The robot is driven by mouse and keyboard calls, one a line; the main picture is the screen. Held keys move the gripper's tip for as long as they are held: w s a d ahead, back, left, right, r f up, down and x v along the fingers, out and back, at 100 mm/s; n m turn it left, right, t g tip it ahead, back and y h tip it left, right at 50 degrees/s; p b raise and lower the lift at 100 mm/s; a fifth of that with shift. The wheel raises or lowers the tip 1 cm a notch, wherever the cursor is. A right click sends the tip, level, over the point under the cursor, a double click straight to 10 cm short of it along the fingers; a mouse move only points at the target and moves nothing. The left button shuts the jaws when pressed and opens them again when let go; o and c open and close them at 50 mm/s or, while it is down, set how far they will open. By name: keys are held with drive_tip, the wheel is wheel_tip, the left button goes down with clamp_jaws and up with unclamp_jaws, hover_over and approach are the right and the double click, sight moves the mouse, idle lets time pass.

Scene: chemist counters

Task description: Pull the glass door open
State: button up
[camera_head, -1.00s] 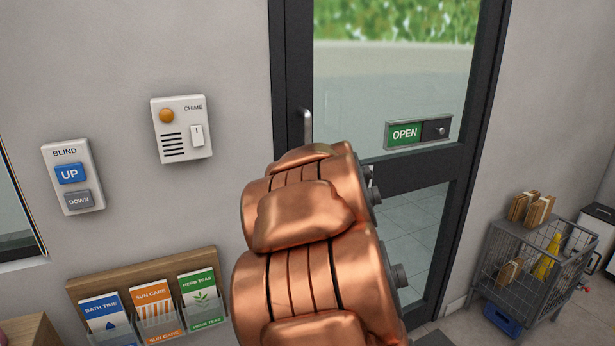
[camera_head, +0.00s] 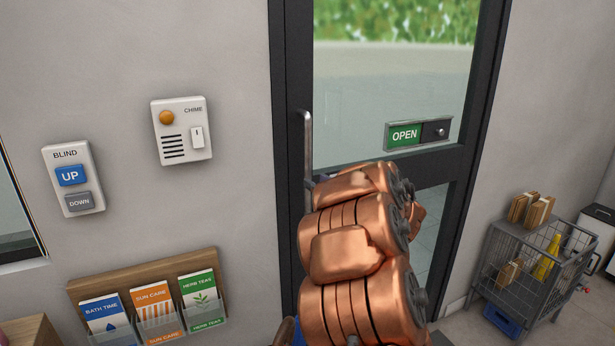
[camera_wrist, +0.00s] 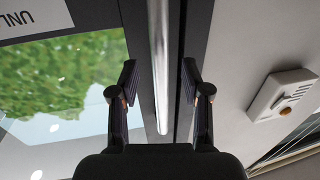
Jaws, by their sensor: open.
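The glass door (camera_head: 390,80) has a dark frame and stands in the grey wall; it looks shut. Its upright metal handle (camera_head: 308,140) is at the door's left side. In the head view my copper arm hides the handle's lower part and my gripper. In the wrist view the handle (camera_wrist: 158,60) runs down between the two black fingers of my gripper (camera_wrist: 161,85). The fingers are open, one on each side of the bar, with a gap to it on both sides. I cannot tell how deep the bar sits between them.
A chime box (camera_head: 181,130) and a blind switch (camera_head: 73,178) are on the wall to the left. A leaflet rack (camera_head: 215,262) hangs below them. A wire cart (camera_head: 515,262) with boxes stands right of the door. An OPEN sign (camera_head: 418,134) is on the glass.

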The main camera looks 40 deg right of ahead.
sight(310, 178)
drive_tip(key=shift+w+d+p, duration=0.2)
drive_tip(key=shift+w, duration=1.1)
drive_tip(key=shift+w+d+p, duration=0.15)
drive_tip(key=shift+w+p, duration=0.05)
drive_tip(key=shift+w, duration=1.05)
clamp_jaws()
